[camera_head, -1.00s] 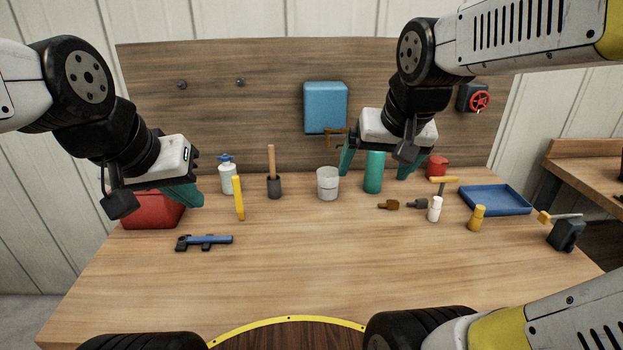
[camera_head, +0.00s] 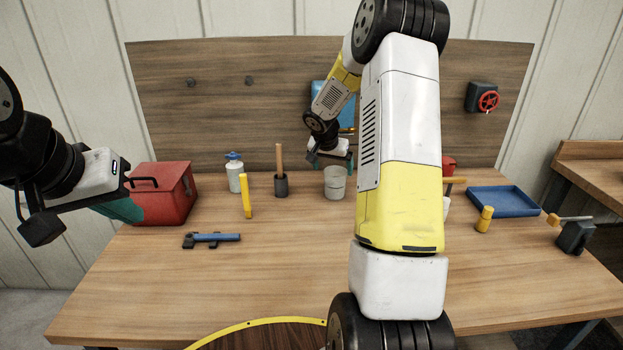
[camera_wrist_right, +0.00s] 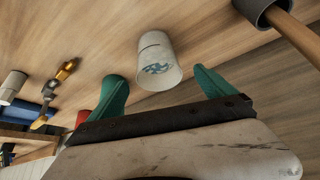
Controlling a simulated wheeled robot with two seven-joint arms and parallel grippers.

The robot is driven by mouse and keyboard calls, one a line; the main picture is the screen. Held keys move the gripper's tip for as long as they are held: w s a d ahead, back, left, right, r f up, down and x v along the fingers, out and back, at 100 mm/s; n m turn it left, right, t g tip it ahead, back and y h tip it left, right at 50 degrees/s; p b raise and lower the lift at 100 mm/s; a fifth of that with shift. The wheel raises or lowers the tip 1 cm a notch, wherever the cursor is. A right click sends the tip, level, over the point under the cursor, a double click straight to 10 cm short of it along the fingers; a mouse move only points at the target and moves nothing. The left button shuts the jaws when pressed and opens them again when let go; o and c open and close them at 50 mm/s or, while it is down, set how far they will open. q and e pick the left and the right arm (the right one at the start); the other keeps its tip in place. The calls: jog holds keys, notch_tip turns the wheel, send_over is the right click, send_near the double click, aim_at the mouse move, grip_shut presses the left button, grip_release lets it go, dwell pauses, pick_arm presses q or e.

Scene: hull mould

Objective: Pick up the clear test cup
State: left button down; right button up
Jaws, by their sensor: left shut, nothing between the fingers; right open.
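The clear test cup (camera_head: 335,186) stands upright near the back middle of the bench, pale and see-through. In the right wrist view the cup (camera_wrist_right: 157,60) shows a blue mark on its side and lies in front of the gap between my two green fingers. My right gripper (camera_head: 328,162) is open, just above and behind the cup's rim in the head view; I see no clear contact. In the wrist view the right gripper (camera_wrist_right: 160,82) holds nothing. My left gripper (camera_head: 124,209) is shut and empty, in front of the red box at the left.
A wooden-handled tool in a dark holder (camera_head: 281,186) stands close left of the cup. Also here are a white bottle (camera_head: 235,178), yellow stick (camera_head: 246,198), blue clamp-like tool (camera_head: 216,238), red box (camera_head: 174,195) and blue tray (camera_head: 503,201). My right arm hides the bench right of the cup.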

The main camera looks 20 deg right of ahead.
aim_at(335, 183)
jog(key=x, duration=0.7)
jog(key=shift+s+d+f, duration=0.1)
jog(key=shift+s, duration=0.05)
jog(key=c, duration=1.4)
jog(key=shift+c, duration=0.2)
